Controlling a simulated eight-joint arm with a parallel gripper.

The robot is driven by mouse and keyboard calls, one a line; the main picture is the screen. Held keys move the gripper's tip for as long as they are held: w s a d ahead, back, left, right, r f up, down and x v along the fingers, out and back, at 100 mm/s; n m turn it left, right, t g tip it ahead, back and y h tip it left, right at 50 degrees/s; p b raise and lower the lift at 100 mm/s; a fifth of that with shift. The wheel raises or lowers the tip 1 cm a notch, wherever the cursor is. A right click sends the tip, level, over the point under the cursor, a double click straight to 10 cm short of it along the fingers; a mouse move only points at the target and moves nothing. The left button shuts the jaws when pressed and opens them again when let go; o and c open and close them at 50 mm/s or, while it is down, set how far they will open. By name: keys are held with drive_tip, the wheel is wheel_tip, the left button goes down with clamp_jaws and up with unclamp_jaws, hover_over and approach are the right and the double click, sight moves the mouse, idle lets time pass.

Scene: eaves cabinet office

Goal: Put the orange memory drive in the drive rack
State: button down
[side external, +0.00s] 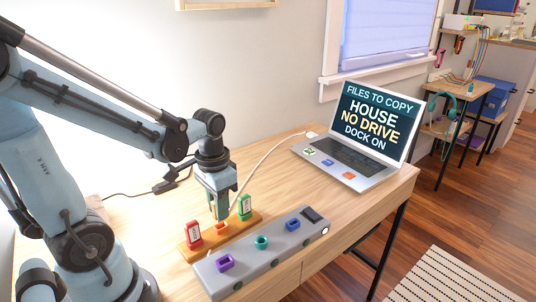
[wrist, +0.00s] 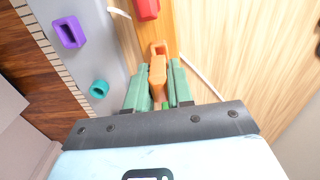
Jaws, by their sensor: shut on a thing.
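The orange memory drive (wrist: 157,76) is between the green fingers of my gripper (wrist: 158,92) in the wrist view. In the side view my gripper (side external: 220,207) points down over the middle of the wooden drive rack (side external: 238,228), shut on the drive. An orange socket (side external: 221,229) sits on the rack right under the drive, and shows as an orange ring (wrist: 158,47) in the wrist view. I cannot tell whether the drive's lower end is inside it. A red drive (side external: 192,233) and a green drive (side external: 245,206) stand upright on either side.
A grey dock (side external: 245,266) lies close in front of the rack, with purple (side external: 225,262), teal (side external: 261,242) and blue (side external: 292,225) sockets. A laptop (side external: 350,158) stands open at the back right. A white cable (side external: 262,160) runs behind the rack.

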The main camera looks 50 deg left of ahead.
drive_tip(key=shift+f, duration=1.25)
drive_tip(key=c, duration=0.9)
unclamp_jaws()
drive_tip(key=shift+r, duration=0.15)
drive_tip(key=shift+r, duration=5.9)
drive_tip(key=shift+w+d+f+t, duration=0.15)
drive_tip(key=shift+d+f+t, duration=0.05)
drive_tip(key=shift+d+t, duration=0.2)
drive_tip(key=shift+w+d+f+m+t, duration=0.1)
drive_tip(key=shift+w+d+f+t, duration=0.3)
drive_tip(key=shift+d+t, duration=0.6)
drive_tip(key=shift+w+d+f+m+t, duration=0.1)
drive_tip(key=shift+w+d+t, duration=0.55)
drive_tip(key=shift+d+t, duration=0.4)
drive_tip(key=shift+w+d+f+m+t, duration=0.1)
drive_tip(key=shift+w+d+f+t, duration=0.3)
drive_tip(key=shift+d+t, duration=0.6)
